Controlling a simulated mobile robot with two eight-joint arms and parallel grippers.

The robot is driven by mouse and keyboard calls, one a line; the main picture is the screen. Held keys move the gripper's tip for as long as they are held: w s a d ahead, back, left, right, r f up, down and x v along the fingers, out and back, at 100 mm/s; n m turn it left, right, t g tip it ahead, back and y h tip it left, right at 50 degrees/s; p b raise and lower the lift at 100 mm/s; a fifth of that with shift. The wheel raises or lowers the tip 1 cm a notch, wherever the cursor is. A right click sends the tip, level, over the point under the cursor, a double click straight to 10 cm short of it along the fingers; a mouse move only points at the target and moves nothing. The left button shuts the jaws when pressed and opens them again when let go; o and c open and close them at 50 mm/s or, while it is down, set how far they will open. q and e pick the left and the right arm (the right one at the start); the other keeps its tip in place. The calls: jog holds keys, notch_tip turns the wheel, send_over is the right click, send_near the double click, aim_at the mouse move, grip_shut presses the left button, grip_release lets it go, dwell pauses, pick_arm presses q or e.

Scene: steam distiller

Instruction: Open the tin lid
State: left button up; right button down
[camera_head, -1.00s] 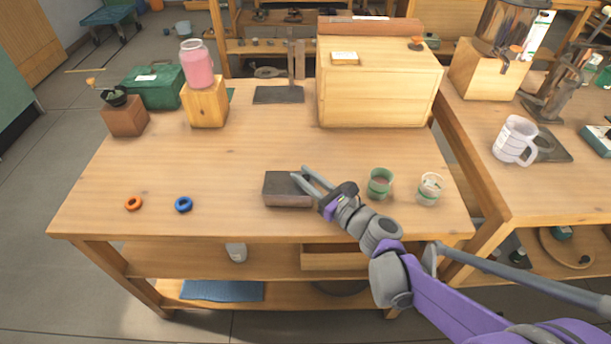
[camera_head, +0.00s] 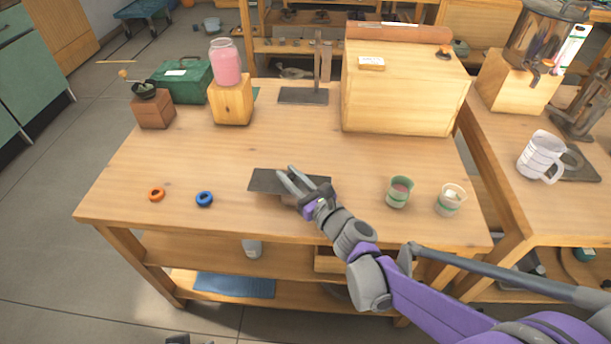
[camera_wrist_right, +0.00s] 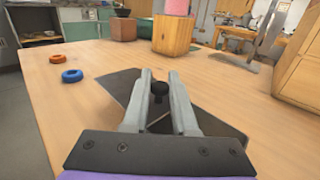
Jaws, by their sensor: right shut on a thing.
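The tin's lid is a dark grey flat plate (camera_head: 265,181) near the front middle of the table in the head view. My right gripper (camera_head: 287,178) is over it. In the right wrist view, the gripper (camera_wrist_right: 163,88) is shut on the lid's small black knob (camera_wrist_right: 159,88), with a finger on each side. The dark plate (camera_wrist_right: 118,80) spreads out below the fingers. The tin's body is mostly hidden by the plate and my gripper, so the gap between lid and tin cannot be judged. My left gripper is not in view.
An orange ring (camera_head: 156,195) and a blue ring (camera_head: 204,199) lie to the left. A green cup (camera_head: 399,192) and a pale cup (camera_head: 450,200) stand to the right. A wooden box (camera_head: 400,95) stands behind.

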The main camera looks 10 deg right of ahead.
jog(key=c, duration=0.7)
grip_release()
jog(key=p+v, duration=0.1)
jog(key=v, duration=1)
